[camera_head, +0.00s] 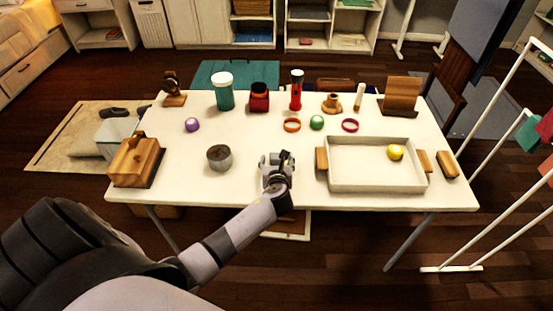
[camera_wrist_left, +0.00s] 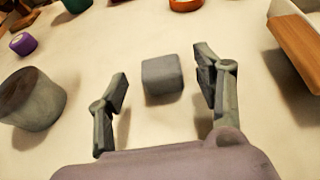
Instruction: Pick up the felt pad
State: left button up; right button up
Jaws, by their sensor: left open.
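A small grey block (camera_wrist_left: 162,79), which seems to be the felt pad, sits on the white table in the left wrist view. My left gripper (camera_wrist_left: 161,66) is open, with one finger on each side of the block and visible gaps to both fingers. The block lies around the level of the fingertips. In the head view my left gripper (camera_head: 276,158) is over the front middle of the table, and it largely hides the block there. My right gripper is not in view.
On the white table (camera_head: 245,185), a grey round tin (camera_head: 219,158) stands left of the gripper. A white tray (camera_head: 375,188) with a yellow ball (camera_head: 396,152) is to the right. A wooden holder (camera_head: 135,160) is far left. Bottles and rings line the back.

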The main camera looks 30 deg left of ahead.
pick_arm(q)
jog(key=shift+x, duration=1)
jog(key=shift+d, duration=0.1)
jog(key=c, duration=0.9)
